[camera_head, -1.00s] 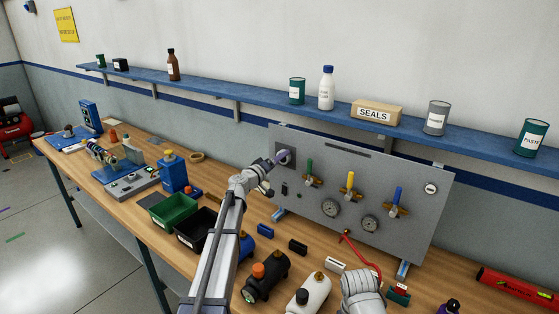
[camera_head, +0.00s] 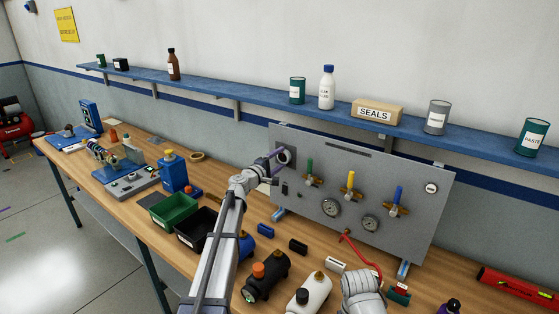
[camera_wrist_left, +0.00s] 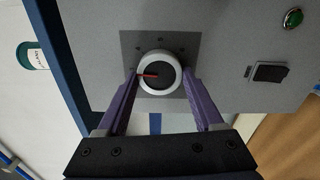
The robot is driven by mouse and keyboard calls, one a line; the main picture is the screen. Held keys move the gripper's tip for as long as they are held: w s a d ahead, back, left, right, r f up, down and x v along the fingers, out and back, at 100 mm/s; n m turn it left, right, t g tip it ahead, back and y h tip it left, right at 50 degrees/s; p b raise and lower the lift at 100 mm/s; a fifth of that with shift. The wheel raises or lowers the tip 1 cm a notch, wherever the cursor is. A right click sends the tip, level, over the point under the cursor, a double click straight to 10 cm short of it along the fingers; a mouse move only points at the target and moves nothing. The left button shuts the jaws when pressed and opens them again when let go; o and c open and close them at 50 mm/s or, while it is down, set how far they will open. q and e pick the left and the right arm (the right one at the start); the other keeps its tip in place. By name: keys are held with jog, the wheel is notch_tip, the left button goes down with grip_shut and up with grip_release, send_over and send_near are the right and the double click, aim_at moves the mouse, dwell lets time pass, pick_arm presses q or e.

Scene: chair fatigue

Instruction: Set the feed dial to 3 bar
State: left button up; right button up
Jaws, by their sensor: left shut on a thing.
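The feed dial (camera_head: 284,156) is a round white-rimmed knob at the upper left of the grey panel (camera_head: 330,165). In the left wrist view the dial (camera_wrist_left: 158,73) has a dark face and a red pointer directed to the picture's left. Small marks surround it on a darker square plate; their numbers are too small to read. My left gripper (camera_head: 279,157) is shut on the dial, with its purple fingers on opposite sides of the rim, as the wrist view also shows (camera_wrist_left: 160,83). My right gripper does not show.
The shelf (camera_head: 230,95) runs above. Bins and cylinders crowd the bench (camera_head: 140,207).

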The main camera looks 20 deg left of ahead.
pick_arm(q)
jog(key=shift+n, duration=0.4)
dwell(0.3)
jog(key=o, duration=1.4)
jog(key=v, duration=0.7)
jog(key=shift+s+a, duration=0.15)
jog(key=shift+s, duration=0.2)
